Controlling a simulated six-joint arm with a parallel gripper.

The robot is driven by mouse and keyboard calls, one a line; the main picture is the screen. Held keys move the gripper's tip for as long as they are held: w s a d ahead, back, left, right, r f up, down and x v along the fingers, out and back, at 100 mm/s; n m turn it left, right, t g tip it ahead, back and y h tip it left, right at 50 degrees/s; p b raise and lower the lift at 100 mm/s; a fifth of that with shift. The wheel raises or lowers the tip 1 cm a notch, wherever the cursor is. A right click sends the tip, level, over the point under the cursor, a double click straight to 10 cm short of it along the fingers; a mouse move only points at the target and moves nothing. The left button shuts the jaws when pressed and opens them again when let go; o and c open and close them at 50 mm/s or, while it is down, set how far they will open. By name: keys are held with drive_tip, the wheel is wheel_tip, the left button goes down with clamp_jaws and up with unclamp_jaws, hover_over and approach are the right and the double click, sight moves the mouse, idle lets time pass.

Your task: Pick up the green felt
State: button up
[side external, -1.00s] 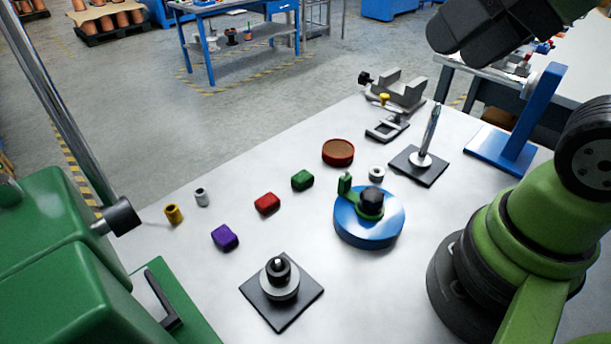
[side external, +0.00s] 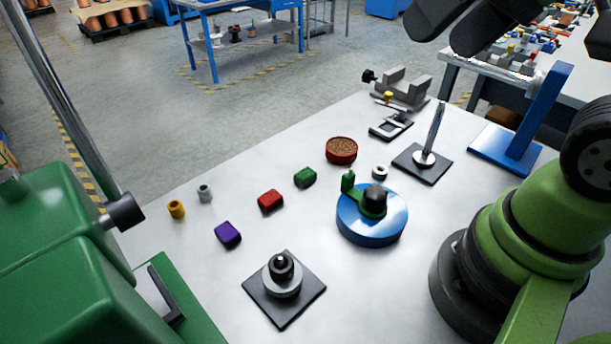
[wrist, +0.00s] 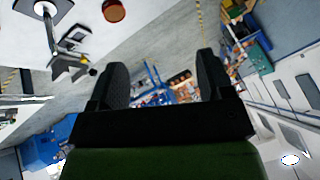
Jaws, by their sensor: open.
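The green felt (side external: 305,177) is a small dark-green block lying on the white table, between a red block and a round red dish in the side view. My gripper (side external: 438,38) is high at the top right of the side view, well away from the felt and above the table's far end. Its two black fingers are apart, with nothing between them. In the wrist view my gripper (wrist: 161,72) also shows open fingers, with the floor and distant furniture beyond. I cannot make out the green felt in the wrist view.
A red block (side external: 271,200), a purple block (side external: 228,234) and the red dish (side external: 341,150) surround the felt. A blue disc (side external: 370,222) with a green lever stands to its right. A vertical spindle (side external: 434,133) rises farther back. Bare table lies around the felt.

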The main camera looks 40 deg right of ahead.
drive_tip(key=w+f+n+g, duration=0.1)
drive_tip(key=w+f+g, duration=0.15)
drive_tip(key=w, duration=0.55)
drive_tip(key=n+g+h, duration=0.2)
drive_tip(key=n+g, duration=0.1)
drive_tip(key=g, duration=0.1)
hover_over(310, 176)
drive_tip(key=f, duration=2.3)
drive_tip(key=shift+a+f, duration=0.1)
drive_tip(key=shift+a, duration=0.15)
drive_tip(key=f, duration=0.5)
drive_tip(key=shift+d+f, duration=0.25)
drive_tip(key=shift+f, duration=0.1)
drive_tip(key=shift+c, duration=0.4)
drive_tip(key=c, duration=0.9)
